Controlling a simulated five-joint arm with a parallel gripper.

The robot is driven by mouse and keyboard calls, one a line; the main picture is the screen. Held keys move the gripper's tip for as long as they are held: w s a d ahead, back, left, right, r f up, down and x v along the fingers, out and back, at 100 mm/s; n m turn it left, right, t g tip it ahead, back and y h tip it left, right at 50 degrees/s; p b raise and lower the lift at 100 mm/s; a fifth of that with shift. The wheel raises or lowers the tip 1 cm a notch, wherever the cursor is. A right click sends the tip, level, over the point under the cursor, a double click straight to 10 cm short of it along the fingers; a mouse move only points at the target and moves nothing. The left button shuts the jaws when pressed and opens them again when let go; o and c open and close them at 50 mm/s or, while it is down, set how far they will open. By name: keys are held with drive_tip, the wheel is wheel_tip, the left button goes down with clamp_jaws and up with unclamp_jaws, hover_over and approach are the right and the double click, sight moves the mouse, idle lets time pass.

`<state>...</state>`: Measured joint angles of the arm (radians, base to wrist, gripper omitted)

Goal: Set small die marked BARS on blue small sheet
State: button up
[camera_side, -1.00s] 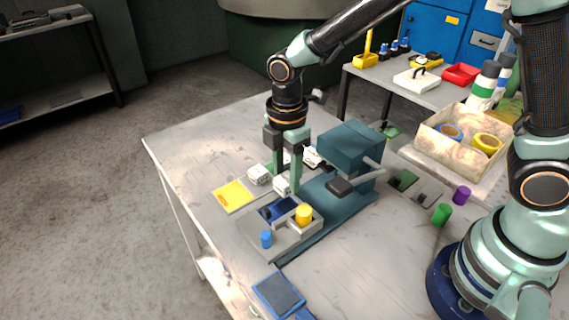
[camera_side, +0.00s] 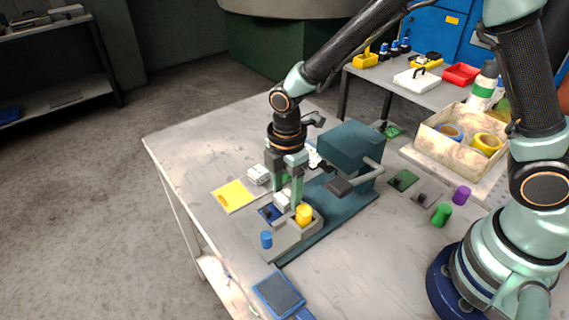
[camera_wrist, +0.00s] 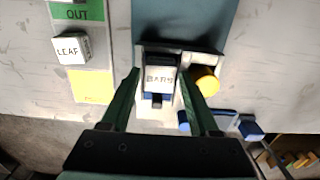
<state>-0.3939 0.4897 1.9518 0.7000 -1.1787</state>
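The small white die marked BARS (camera_wrist: 160,77) stands upright between my fingers in the wrist view, its lettering facing up. In the side view the die (camera_side: 281,200) sits low in the grey holder at the front of the press. Blue, seemingly the small sheet (camera_wrist: 157,98), shows at the die's edge; it also shows in the side view (camera_side: 267,212). The die covers part of it. My gripper (camera_wrist: 159,72) is open around the die, with a gap on each side. It also shows in the side view (camera_side: 286,196).
The teal press (camera_side: 350,146) rises behind. The LEAF die (camera_wrist: 72,49) and a yellow sheet (camera_side: 233,196) lie to the left.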

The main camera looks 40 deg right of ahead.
sight(286, 196)
wheel_tip(286, 196, up, 11)
drive_tip(key=s+d+r+m+t, duration=0.2)
drive_tip(key=s+d+r+m, duration=0.2)
drive_tip(key=d+m, duration=0.3)
drive_tip(key=s+d+r+m+t, duration=0.3)
drive_tip(key=d+m, duration=0.5)
drive_tip(key=m, duration=0.3)
drive_tip(key=shift+s+r+t, duration=0.3)
drive_tip(key=shift+s+r, duration=0.2)
drive_tip(key=shift+r, duration=0.45)
drive_tip(key=shift+d, duration=0.1)
